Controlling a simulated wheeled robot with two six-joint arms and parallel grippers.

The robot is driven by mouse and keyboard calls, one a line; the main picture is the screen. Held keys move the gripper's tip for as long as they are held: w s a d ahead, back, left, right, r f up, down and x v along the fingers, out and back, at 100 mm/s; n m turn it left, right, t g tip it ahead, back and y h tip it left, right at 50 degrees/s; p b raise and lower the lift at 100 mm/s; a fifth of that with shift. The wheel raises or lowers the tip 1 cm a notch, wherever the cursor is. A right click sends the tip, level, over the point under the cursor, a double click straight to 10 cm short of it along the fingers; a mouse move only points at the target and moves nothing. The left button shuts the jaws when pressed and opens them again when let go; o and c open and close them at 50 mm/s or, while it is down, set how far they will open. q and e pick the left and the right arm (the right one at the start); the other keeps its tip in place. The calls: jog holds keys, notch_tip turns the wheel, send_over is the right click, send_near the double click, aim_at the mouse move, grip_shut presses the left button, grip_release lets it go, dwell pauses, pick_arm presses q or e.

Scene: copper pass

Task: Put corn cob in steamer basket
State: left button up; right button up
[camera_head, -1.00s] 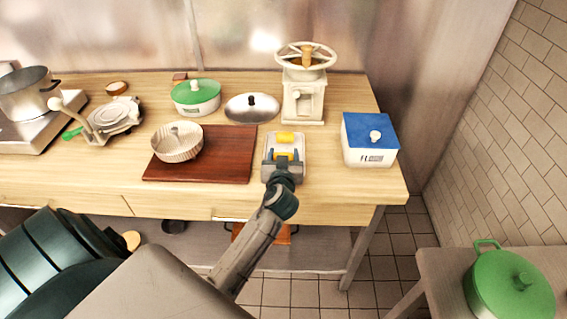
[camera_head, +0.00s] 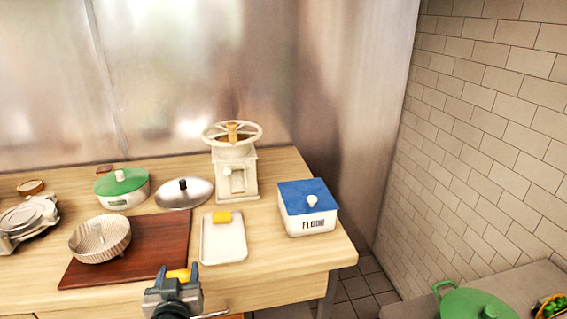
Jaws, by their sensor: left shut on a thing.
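My left gripper (camera_head: 178,271) is at the bottom of the view, in front of the table's front edge. It is shut on a yellow corn cob (camera_head: 178,276), which shows between its two fingers. The steamer basket (camera_head: 88,252), a pale pleated bowl with a post in its middle, sits on the brown board, up and left of the gripper. No corn shows in the part of it that I can see. A second yellow corn piece (camera_head: 222,217) lies at the far end of a white tray (camera_head: 224,247). My right gripper is not in view.
The brown board (camera_head: 150,240) has bare room right of the basket. Behind stand a green-lidded pot (camera_head: 120,182), a metal lid (camera_head: 184,194) and a cream grinder (camera_head: 235,175). A blue-lidded flour box (camera_head: 308,210) is at right. A green pot (camera_head: 470,304) is at lower right.

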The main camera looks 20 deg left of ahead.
pick_arm(q)
jog(key=d+f+m+t+h, duration=0.1)
jog(key=d+m+h, duration=0.2)
jog(key=d, duration=0.6)
jog(key=w+d+f+m+t+h, duration=0.1)
jog(key=d+f+m+h, duration=0.1)
jog(key=d+h, duration=0.3)
jog(key=d+m, duration=0.1)
jog(key=d, duration=0.3)
jog(key=shift+w+t, duration=0.25)
jog(key=shift+t, duration=0.05)
